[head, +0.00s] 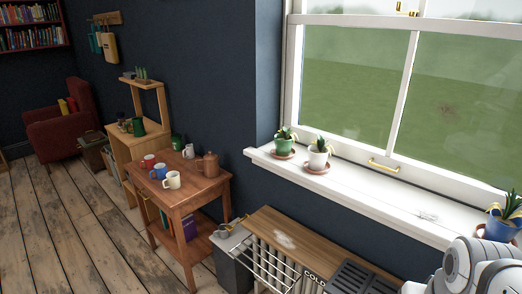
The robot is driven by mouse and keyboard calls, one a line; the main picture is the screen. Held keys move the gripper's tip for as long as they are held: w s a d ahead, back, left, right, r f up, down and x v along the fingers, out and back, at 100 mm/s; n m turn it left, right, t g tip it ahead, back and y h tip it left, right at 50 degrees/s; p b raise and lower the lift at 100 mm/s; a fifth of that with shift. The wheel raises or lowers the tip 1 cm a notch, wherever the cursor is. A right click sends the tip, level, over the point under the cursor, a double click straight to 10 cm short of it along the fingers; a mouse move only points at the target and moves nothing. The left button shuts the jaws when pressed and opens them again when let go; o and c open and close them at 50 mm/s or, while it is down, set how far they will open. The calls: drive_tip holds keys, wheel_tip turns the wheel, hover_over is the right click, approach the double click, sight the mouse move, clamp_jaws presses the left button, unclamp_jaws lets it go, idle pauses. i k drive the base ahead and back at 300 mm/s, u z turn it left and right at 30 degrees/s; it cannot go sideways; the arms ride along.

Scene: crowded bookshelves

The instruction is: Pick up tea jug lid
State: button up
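A brown tea jug (208,167) stands upright at the right side of a small wooden table, left of the picture's middle. A small brown top, seemingly its lid (209,154), sits on the jug; at this distance I cannot make out the seam between them. White rounded links of my own arm show in the lower right corner, far from the jug. My gripper is not in view.
The wooden table (200,198) also holds several mugs, including a cream mug (172,180) near the jug. A sink counter (284,236) with a wire rack (270,262) stands in front. A window sill (345,190) with potted plants runs right. Floor is clear left.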

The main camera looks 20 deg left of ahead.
sight(210, 156)
drive_tip(key=u, duration=2.25)
drive_tip(key=i, duration=3.2)
drive_tip(key=z, duration=2.25)
drive_tip(key=i, duration=0.3)
drive_tip(key=z, duration=0.1)
